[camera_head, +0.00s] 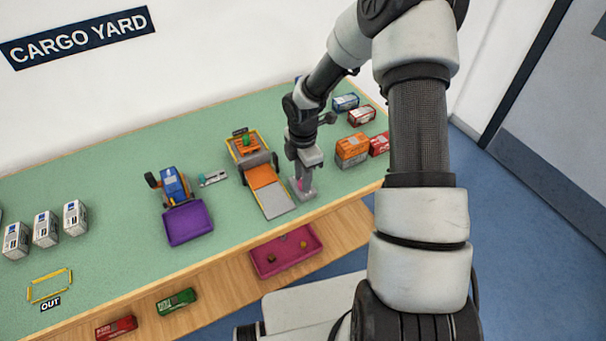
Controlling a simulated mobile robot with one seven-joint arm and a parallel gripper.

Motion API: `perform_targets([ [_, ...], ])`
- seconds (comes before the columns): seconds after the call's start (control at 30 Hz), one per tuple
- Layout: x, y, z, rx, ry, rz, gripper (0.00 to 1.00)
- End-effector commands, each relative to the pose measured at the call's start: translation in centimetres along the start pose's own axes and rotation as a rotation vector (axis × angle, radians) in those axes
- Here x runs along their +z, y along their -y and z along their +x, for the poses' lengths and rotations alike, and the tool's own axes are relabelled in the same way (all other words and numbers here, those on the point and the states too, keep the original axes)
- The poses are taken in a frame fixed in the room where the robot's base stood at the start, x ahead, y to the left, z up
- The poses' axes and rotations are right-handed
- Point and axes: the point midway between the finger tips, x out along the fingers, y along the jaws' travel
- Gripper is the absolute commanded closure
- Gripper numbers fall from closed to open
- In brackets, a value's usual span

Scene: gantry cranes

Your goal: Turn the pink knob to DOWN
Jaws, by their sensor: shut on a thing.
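My gripper (303,187) points down at the green table beside the orange truck's ramp. It is shut on the pink knob (298,184), of which only a small patch of pink shows. A small grey base (308,195) shows under the fingers. The fingers hide most of the knob, so its pointing direction and any DOWN mark cannot be read.
Left of my gripper stand an orange truck with a grey ramp (276,202) and a blue loader with a purple bucket (190,224). Orange boxes (352,150) stand close on the right. White containers (45,229) and a yellow OUT frame (34,293) lie far left.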

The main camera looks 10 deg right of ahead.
Motion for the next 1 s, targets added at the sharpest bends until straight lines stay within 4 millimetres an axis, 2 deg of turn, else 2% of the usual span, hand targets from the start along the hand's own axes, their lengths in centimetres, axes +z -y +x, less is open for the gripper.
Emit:
perform_targets([
  [0.6, 0.01, -0.1, -0.07, 0.003, 0.001, -0.047, 0.99],
  [0.63, 0.01, -0.1, -0.07, 0.003, 0.001, -0.047, 0.75],
  [0.73, 0.0, -0.08, -0.06, 0.002, 0.001, -0.046, 0.58],
  [1.0, 0.0, -0.03, -0.04, 0.001, 0.0, -0.045, 0.57],
])
